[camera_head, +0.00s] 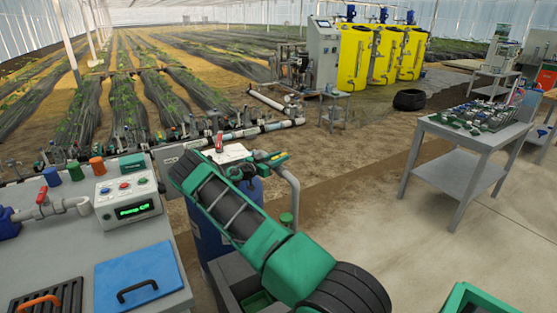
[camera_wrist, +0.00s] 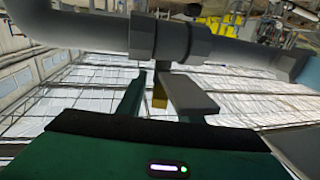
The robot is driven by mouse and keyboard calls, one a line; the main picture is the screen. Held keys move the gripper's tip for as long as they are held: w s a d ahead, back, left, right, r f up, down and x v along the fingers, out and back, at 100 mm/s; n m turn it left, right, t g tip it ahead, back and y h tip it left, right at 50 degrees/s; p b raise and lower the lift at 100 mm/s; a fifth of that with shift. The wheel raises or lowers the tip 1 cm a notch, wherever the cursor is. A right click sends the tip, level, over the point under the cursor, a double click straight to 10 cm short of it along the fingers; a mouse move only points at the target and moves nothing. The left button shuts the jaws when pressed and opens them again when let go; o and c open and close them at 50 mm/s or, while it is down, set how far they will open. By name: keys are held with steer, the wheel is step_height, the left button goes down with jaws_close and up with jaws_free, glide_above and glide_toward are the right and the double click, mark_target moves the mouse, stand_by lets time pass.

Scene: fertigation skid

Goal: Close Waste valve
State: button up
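A grey pipe with a thick fitting (camera_wrist: 172,40) crosses the top of the wrist view, just beyond my fingertips. No label is readable, so I cannot tell whether it is the Waste valve. My gripper (camera_wrist: 153,82) points at the fitting with its fingers a little apart. A small yellow piece (camera_wrist: 160,95) shows between the fingers; I cannot tell whether it is a valve handle or whether a finger touches it. In the head view my gripper (camera_head: 270,162) is by a grey bent pipe (camera_head: 291,188) above a blue drum (camera_head: 222,225), partly hidden by my arm.
A red-handled valve (camera_head: 219,143) stands behind my arm. At left is a bench with a control box (camera_head: 129,196) reading "Pump Off" and a blue lidded panel (camera_head: 140,278). A grey table (camera_head: 468,137) with parts stands at right.

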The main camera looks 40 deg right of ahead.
jaws_close()
steer(key=shift+w+m+g, duration=0.1)
steer(key=shift+m+g, duration=0.2)
steer(key=shift+g, duration=0.1)
steer(key=shift+d+r+m+g, duration=0.15)
steer(key=shift+m+g, duration=0.65)
steer(key=shift+g, duration=0.5)
steer(key=shift+w+m+g+y, duration=0.1)
steer(key=shift+m+g+y, duration=0.2)
steer(key=shift+g, duration=0.1)
steer(key=shift+w+a, duration=0.1)
steer(key=shift+a, duration=0.1)
